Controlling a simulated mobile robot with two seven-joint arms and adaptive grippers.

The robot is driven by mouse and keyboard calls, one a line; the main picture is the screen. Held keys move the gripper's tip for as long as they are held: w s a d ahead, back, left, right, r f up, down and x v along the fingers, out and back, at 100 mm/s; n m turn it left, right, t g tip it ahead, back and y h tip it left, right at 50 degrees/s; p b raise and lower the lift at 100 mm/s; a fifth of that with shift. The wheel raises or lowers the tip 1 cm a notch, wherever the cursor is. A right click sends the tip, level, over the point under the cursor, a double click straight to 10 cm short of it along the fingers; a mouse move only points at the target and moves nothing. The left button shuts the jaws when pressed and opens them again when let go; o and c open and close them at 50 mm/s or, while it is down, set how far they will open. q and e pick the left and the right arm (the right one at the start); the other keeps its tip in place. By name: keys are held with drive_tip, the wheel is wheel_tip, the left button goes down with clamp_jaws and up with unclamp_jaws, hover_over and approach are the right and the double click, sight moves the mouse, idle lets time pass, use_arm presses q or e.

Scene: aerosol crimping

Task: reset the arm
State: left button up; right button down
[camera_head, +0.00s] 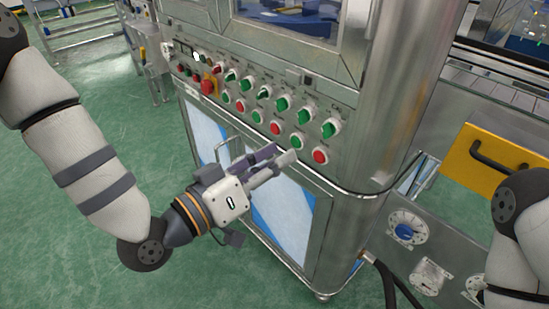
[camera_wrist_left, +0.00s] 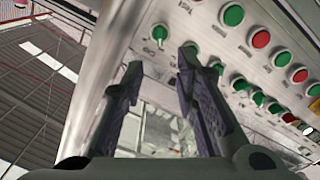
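My left gripper (camera_head: 280,162) is in front of the machine's control panel (camera_head: 262,92), just below the lower row of buttons, with its fingers pointing to the right. In the left wrist view the two fingers of my left gripper (camera_wrist_left: 160,85) stand apart with nothing between them. The panel carries rows of green and red buttons, and a green knob (camera_wrist_left: 159,33) shows beyond the fingertips in that view. Part of my right arm (camera_head: 517,235) shows at the right edge; its gripper is out of the picture.
The steel cabinet (camera_head: 345,235) with light door panels stands close to my left gripper. A yellow panel with a black handle (camera_head: 495,160) and a blue knob (camera_head: 404,231) are at the right. Green floor (camera_head: 85,265) is open at the left.

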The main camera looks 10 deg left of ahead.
use_arm(q)
drive_tip(key=s+a+f+g+y+p, duration=0.1)
drive_tip(key=s+a+f+g+y, duration=0.2)
drive_tip(key=s+f, duration=0.55)
drive_tip(key=s+a+f+g+y, duration=0.15)
drive_tip(key=s+f+g, duration=0.45)
drive_tip(key=f, duration=0.6)
drive_tip(key=s+a+f+g+y, duration=0.1)
drive_tip(key=s+a+g+y, duration=0.1)
drive_tip(key=s, duration=0.5)
drive_tip(key=s+a+f+n+g+y, duration=0.1)
drive_tip(key=s+a+f+g+y, duration=0.1)
drive_tip(key=s+a, duration=0.3)
drive_tip(key=s+a+f+g+y+p, duration=0.1)
drive_tip(key=s+a+f+g+y, duration=0.1)
drive_tip(key=s, duration=0.8)
drive_tip(key=shift+s+a+f+g, duration=0.2)
drive_tip(key=shift+a+g, duration=0.45)
drive_tip(key=shift+g, duration=0.35)
use_arm(e)
drive_tip(key=w+r+t, duration=0.1)
drive_tip(key=w+r, duration=0.1)
drive_tip(key=shift+w+r, duration=0.35)
use_arm(q)
drive_tip(key=shift+w, duration=0.1)
